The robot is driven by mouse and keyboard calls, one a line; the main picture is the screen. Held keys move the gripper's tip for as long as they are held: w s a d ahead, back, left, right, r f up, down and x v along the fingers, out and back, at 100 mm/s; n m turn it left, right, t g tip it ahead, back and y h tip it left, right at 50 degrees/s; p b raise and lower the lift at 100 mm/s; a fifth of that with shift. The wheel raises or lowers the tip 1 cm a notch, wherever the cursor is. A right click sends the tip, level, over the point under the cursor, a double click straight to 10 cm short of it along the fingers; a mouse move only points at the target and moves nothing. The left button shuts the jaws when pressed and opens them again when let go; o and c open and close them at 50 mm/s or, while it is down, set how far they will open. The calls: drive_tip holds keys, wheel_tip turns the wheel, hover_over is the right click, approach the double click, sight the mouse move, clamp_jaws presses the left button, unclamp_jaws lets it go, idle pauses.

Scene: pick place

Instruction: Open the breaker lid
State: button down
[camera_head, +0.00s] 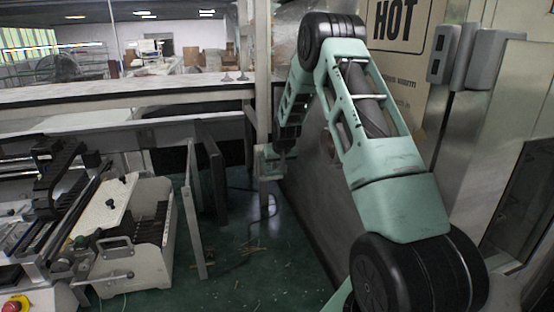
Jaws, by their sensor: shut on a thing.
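My gripper (270,162) is small in the head view, at the far end of my green arm, low beside a pale upright post. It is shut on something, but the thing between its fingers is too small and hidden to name. I cannot make out a breaker or its lid clearly. The area behind my forearm and wrist is partly hidden.
A white machine box with a handle (130,235) stands at the lower left beside dark rails. Upright panels (193,210) stand on the green floor. A large panel marked HOT (400,30) is behind my arm. Floor between has scattered bits and a dark cable.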

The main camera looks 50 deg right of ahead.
drive_tip(key=shift+w+d+r+g+y+p, duration=0.1)
drive_tip(key=shift+w+r+g+y+p, duration=0.1)
drive_tip(key=shift+r+g+p, duration=0.3)
drive_tip(key=shift+w+d+r+g+y+p, duration=0.1)
drive_tip(key=shift+r+g+y+p, duration=0.15)
drive_tip(key=shift+r+p, duration=0.4)
drive_tip(key=shift+w+d+r+g+y+p, duration=0.1)
drive_tip(key=shift+r+g+y+p, duration=0.3)
drive_tip(key=shift+g, duration=0.2)
drive_tip(key=shift+w+d+r+g+y+p, duration=0.1)
drive_tip(key=shift+r+g+y+p, duration=0.25)
drive_tip(key=shift+g, duration=0.2)
drive_tip(key=shift+w+d+r, duration=0.15)
drive_tip(key=shift+w+r, duration=0.15)
drive_tip(key=shift+r, duration=0.2)
drive_tip(key=shift+w+d+r, duration=0.15)
drive_tip(key=shift+w+r, duration=0.15)
drive_tip(key=shift+r, duration=0.2)
drive_tip(key=c, duration=1.4)
unclamp_jaws()
drive_tip(key=shift+w, duration=0.1)
drive_tip(key=shift+f, duration=0.1)
